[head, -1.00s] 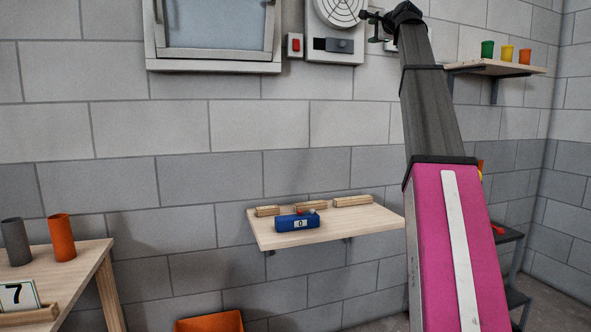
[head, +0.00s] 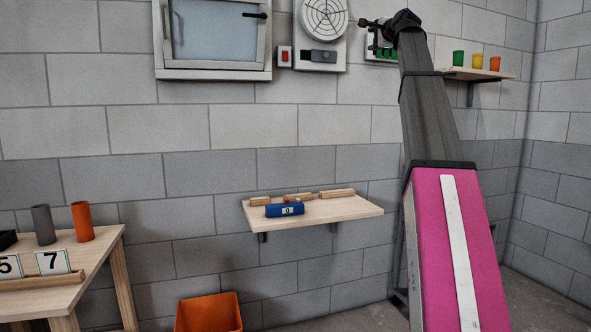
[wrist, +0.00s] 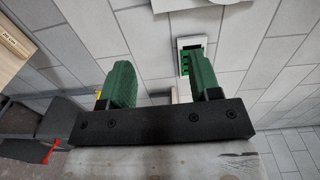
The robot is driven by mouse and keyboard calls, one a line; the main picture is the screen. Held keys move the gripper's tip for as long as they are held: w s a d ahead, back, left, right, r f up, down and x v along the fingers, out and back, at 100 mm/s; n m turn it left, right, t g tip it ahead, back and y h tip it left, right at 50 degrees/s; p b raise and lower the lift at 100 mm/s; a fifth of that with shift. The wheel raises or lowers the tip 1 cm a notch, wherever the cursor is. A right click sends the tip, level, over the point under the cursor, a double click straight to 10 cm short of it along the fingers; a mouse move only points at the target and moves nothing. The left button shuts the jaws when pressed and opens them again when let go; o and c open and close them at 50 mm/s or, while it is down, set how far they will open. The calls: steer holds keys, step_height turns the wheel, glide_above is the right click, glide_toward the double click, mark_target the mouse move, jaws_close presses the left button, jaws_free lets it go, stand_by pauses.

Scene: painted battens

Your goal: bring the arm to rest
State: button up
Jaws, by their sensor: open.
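My gripper (wrist: 161,82) shows in the wrist view with its two green fingers wide apart and nothing between them. In the head view, my arm rises at the right, with a magenta lower link and a dark upper link. Its end is high against the wall, left of a small shelf; the fingers are not clear there.
A wooden table (head: 100,248) with a grey tube (head: 43,225) and an orange tube (head: 82,222) stands left. An orange bin (head: 209,315) is below. Cups stand on the upper-right shelf (head: 480,74).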

steer(key=w+a+f+n+g+h, duration=0.1)
steer(key=w+f+n+g, duration=0.15)
steer(key=f, duration=1.35)
steer(key=w+a+f+n+g, duration=0.1)
steer(key=w+f+g, duration=0.15)
steer(key=f, duration=1.35)
steer(key=s+a+f+n+g+h, duration=0.1)
steer(key=s+a+f+g, duration=0.1)
steer(key=f, duration=1.1)
steer(key=s+a+f+n+g, duration=0.1)
steer(key=f+n, duration=0.1)
steer(key=f, duration=1.1)
steer(key=s+a+f+n+g+h, duration=0.1)
steer(key=s+f+n+g, duration=0.1)
steer(key=s+f, duration=0.8)
steer(key=s+a+f+n+g+h, duration=0.1)
steer(key=s+a+f+n+g, duration=0.1)
steer(key=s+f, duration=0.9)
steer(key=s+a+f+n+g+h, duration=0.1)
steer(key=s+f+n+g, duration=0.3)
steer(key=s+f, duration=0.7)
step_height(320, 180, down, 10)
steer(key=shift+s+a+f+g+h, duration=0.15)
steer(key=shift+g+h, duration=0.15)
steer(key=shift+g, duration=0.2)
